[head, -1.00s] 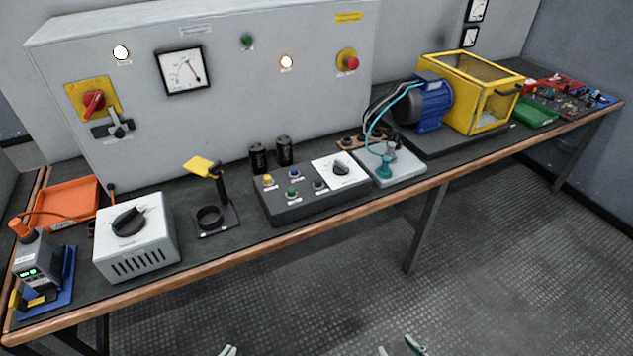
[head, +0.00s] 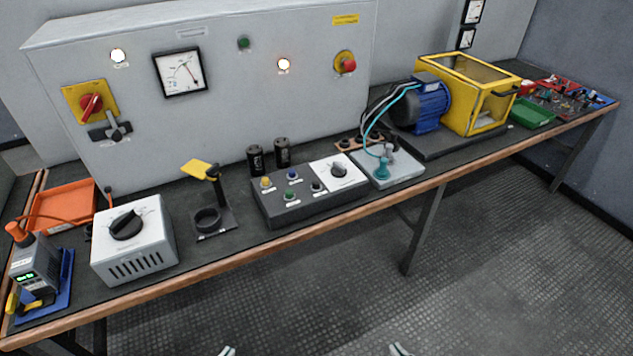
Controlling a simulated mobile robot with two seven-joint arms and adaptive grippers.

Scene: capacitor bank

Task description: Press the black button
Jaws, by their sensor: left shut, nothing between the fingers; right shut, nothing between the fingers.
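The black button (head: 317,186) sits on the sloped top of a dark control box (head: 275,214) on the bench. A yellow button (head: 266,182), a blue button (head: 292,174) and a green button (head: 290,195) share that panel. My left gripper (head: 227,351) shows only its fingertips at the bottom edge, shut and empty. My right gripper (head: 400,349) also shows only its tips at the bottom edge, to the right, shut and empty. Both grippers appear below the bench in the view, apart from the control box.
The bench's wooden front edge (head: 250,246) lies between my grippers and the control box. A white panel with a rotary knob (head: 339,171) adjoins the black button. A black stand with a yellow flag (head: 212,218) stands left; a teal-topped device (head: 383,167) stands right.

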